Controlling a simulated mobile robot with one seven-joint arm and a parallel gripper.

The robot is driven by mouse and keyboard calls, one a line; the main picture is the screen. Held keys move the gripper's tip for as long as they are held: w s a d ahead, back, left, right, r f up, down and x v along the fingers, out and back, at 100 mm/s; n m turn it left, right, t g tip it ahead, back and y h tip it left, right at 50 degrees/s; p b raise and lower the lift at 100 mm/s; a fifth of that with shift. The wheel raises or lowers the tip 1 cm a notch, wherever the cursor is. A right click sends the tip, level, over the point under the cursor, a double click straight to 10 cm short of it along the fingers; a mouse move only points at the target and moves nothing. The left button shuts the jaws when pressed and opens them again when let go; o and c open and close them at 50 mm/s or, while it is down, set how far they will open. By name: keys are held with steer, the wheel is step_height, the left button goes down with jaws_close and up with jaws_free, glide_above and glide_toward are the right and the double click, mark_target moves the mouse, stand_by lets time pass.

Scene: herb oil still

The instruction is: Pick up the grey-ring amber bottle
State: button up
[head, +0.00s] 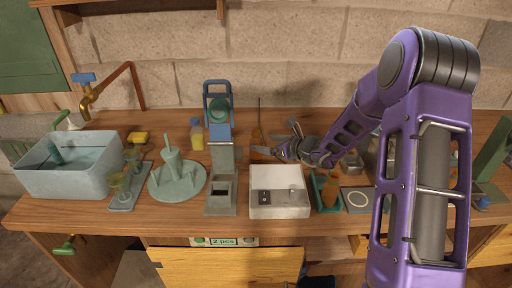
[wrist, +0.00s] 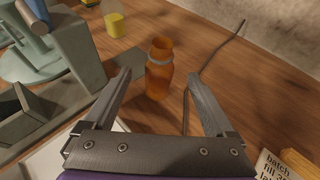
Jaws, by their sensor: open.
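The amber bottle with a grey ring round its neck (wrist: 159,72) stands upright on the wooden counter in the wrist view. In the head view the amber bottle (head: 257,136) is small and partly hidden behind my gripper (head: 264,147), at the back of the counter behind the white box. In the wrist view my gripper (wrist: 159,80) is open, with one finger on each side of the bottle in the picture. I cannot tell how far the fingertips reach along it. Nothing is held.
A white box (head: 280,208) stands in front, with a grey-green stand (head: 222,180) to its left. Another amber bottle (head: 330,189) sits in a green holder at right. A dark cord (wrist: 215,60) runs beside the ringed bottle. A yellow bottle (head: 197,138) stands farther left.

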mark_target(260, 140)
steer(key=shift+x, duration=2.75)
steer(key=shift+r, duration=0.1)
steer(key=c, duration=1.3)
jaws_close()
steer(key=shift+r, duration=0.15)
